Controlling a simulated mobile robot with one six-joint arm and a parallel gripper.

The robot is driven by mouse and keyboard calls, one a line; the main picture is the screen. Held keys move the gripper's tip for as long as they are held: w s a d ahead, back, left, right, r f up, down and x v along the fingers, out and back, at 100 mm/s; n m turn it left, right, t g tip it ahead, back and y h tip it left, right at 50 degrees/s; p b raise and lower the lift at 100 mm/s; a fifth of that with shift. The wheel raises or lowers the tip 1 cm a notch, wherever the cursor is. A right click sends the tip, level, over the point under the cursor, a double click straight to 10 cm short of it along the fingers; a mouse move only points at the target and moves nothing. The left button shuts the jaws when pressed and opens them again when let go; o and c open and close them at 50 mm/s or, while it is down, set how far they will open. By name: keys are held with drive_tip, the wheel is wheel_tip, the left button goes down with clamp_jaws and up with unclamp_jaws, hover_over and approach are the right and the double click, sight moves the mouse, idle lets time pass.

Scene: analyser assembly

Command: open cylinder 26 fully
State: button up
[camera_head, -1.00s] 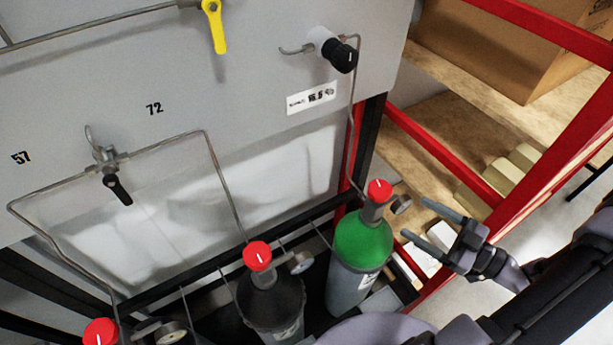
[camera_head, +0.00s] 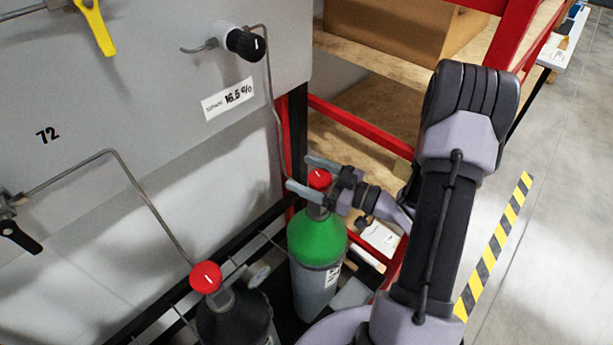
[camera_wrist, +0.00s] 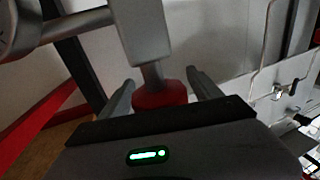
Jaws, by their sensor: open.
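A green-shouldered grey gas cylinder (camera_head: 317,240) stands upright in the rack at the lower middle of the head view, with a red valve knob (camera_head: 319,179) on top. I cannot read the number 26 on it. My gripper (camera_head: 299,172) is open at this knob, coming from the right, with one finger on each side of it. In the wrist view, the red knob (camera_wrist: 160,95) lies between the two spread fingers, with the grey valve stem beyond it. I cannot tell whether either finger touches the knob.
A dark cylinder with a red knob (camera_head: 206,277) stands to the left. A panel with a black regulator knob (camera_head: 245,43), a "16.5 %" label (camera_head: 233,98) and thin pipes rises behind. A red-framed shelf (camera_head: 360,128) is close on the right.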

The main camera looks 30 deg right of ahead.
drive_tip(key=c, duration=1.4)
drive_tip(key=shift+o, duration=0.2)
drive_tip(key=shift+a+n+g+y+p, duration=0.1)
drive_tip(key=shift+n+g+y+p, duration=0.2)
drive_tip(key=shift+s+a+n+g+y+p, duration=0.15)
drive_tip(key=shift+s+n+g+y+p, duration=0.05)
drive_tip(key=shift+n+g+y+p, duration=0.8)
drive_tip(key=shift+s+a+n+g+y+p, duration=0.25)
drive_tip(key=shift+n+g+y+p, duration=0.25)
drive_tip(key=shift+n+g+y, duration=0.5)
drive_tip(key=shift+s+a+n+g+y+p, duration=0.1)
drive_tip(key=shift+s+n+g+y+p, duration=0.1)
drive_tip(key=shift+n+g+y+p, duration=0.85)
drive_tip(key=shift+m+g+h, duration=0.25)
drive_tip(key=shift+g+h, duration=0.1)
drive_tip(key=o, duration=1.4)
drive_tip(key=shift+c, duration=0.2)
